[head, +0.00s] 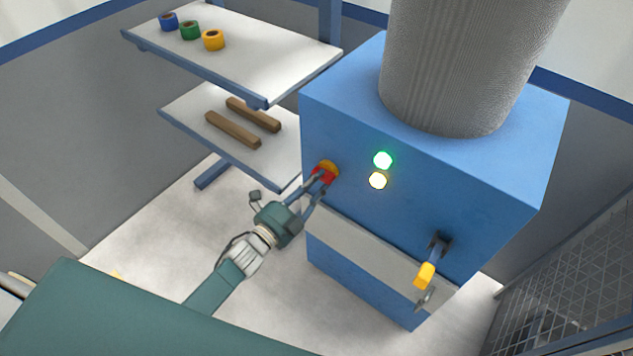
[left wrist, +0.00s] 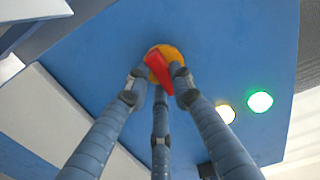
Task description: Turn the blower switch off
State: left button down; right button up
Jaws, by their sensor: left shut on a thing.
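The blower is a big blue box (head: 440,190) with a ribbed grey duct on top. Its switch is a red handle on a round orange-yellow base (head: 328,168), on the front face at the left. In the left wrist view the red handle (left wrist: 158,70) lies tilted across the base. My left gripper (head: 320,184) is at the switch, its fingers closed around the red handle. The fingers partly hide the switch in the head view. A green lamp (head: 383,160) and a yellow-white lamp (head: 378,181) are lit right of the switch. My right gripper is not in view.
A lever with a yellow grip (head: 425,274) sticks out of the box at lower right. A grey ledge (head: 365,252) crosses the front below the switch. Shelves at the left hold tape rolls (head: 190,30) and brown bars (head: 233,130). A mesh fence (head: 565,285) stands at right.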

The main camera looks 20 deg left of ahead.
pick_arm(q)
jog(key=n+p, duration=0.1)
jog(key=n, duration=0.7)
jog(key=shift+s+d+r+n+p, duration=0.1)
jog(key=shift+d+n+p, duration=0.05)
jog(key=shift+n+p, duration=0.25)
jog(key=n, duration=0.3)
jog(key=shift+n, duration=0.3)
jog(key=shift+r+n+p, duration=0.15)
jog(key=shift+n+p, duration=0.25)
jog(key=shift+n, duration=1.8)
jog(key=c, duration=1.5)
grip_release()
jog(key=shift+s, duration=0.1)
jog(key=v, duration=1.2)
jog(key=shift+r, duration=0.1)
